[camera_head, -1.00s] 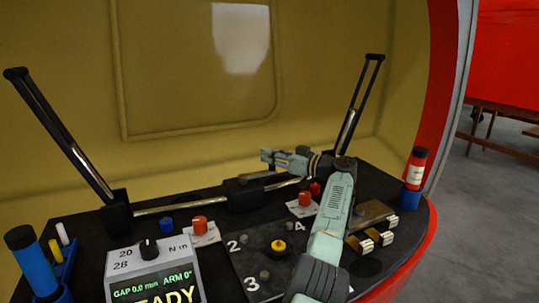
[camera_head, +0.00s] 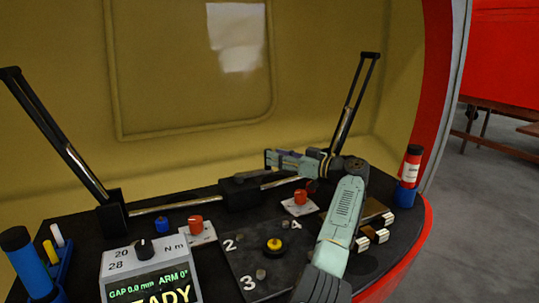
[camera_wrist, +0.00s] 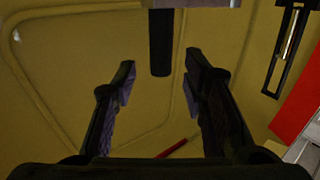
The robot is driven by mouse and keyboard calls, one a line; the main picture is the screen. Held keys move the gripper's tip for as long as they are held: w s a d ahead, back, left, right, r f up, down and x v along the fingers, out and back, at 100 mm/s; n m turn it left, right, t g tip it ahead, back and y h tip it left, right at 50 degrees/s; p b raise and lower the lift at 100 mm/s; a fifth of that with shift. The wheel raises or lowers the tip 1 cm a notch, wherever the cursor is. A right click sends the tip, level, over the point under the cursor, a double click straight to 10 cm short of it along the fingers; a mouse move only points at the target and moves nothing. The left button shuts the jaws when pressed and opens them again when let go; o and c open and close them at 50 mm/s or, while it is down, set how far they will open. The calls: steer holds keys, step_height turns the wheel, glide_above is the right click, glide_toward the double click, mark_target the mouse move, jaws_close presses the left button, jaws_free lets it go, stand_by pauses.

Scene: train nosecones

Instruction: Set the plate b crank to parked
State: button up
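Two white plates carry red knobs in the head view: a left knob (camera_head: 196,222) beside the meter and a right knob (camera_head: 300,197) just below my arm. I cannot read which plate is b, and no crank position is legible. My gripper (camera_head: 270,159) is raised above the back of the black console, pointing left, above and behind the right knob. In the wrist view my gripper (camera_wrist: 162,82) is open, with nothing between its fingers. Neither red knob can be made out there.
Two long black levers (camera_head: 355,105) rise from the console. A meter (camera_head: 150,275) reads GAP 0.0 mm, ARM 0°. A numbered board (camera_head: 258,255) has a yellow knob (camera_head: 274,245). A yellow wall (camera_head: 180,90) is behind.

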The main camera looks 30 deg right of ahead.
steer(key=v, duration=0.7)
steer(key=shift+s+d, duration=0.2)
steer(key=shift+s, duration=0.1)
